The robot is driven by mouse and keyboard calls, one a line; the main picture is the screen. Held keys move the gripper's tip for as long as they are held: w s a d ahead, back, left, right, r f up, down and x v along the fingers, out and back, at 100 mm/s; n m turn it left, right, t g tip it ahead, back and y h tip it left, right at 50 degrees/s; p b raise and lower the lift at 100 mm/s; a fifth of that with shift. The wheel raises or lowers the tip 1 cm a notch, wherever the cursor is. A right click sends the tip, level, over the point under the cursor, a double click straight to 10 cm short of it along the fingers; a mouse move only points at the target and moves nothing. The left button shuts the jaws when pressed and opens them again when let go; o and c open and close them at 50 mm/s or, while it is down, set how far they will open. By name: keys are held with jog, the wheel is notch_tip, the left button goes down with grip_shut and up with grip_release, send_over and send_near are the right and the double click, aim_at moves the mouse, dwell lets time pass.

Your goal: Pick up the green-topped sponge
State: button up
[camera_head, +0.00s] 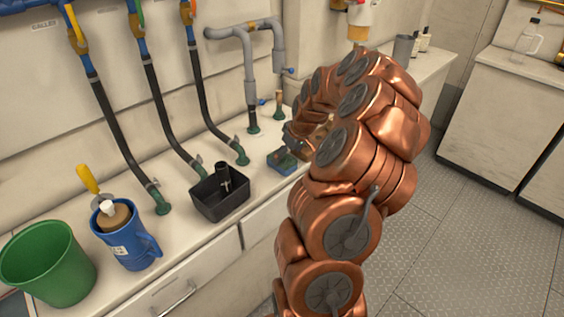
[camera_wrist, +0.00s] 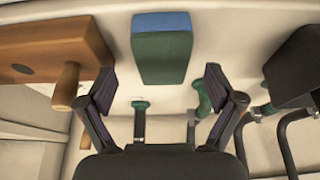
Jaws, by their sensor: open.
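The green-topped sponge (camera_head: 282,161) is a small block with a green face and a blue layer, lying on the pale counter near its front edge. In the wrist view the sponge (camera_wrist: 162,55) is ahead of my gripper (camera_wrist: 158,88), roughly centred between the two fingers. The fingers are spread apart with nothing between them, and the sponge appears beyond their tips. In the head view my copper arm reaches over the counter and its end is just above and right of the sponge; the fingers are hard to make out there.
A black bin (camera_head: 220,196) stands left of the sponge, also in the wrist view (camera_wrist: 292,72). A wooden block with a peg (camera_wrist: 60,48) is on the wrist view's left. Hoses with green fittings (camera_head: 241,155) line the wall side. A blue jug (camera_head: 128,244) and green bucket (camera_head: 48,268) stand farther left.

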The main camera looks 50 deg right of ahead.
aim_at(283, 159)
jog(key=x, duration=0.4)
jog(key=shift+a+p, duration=0.1)
jog(key=shift+p, duration=0.3)
jog(key=shift+w, duration=0.1)
jog(key=c, duration=0.8)
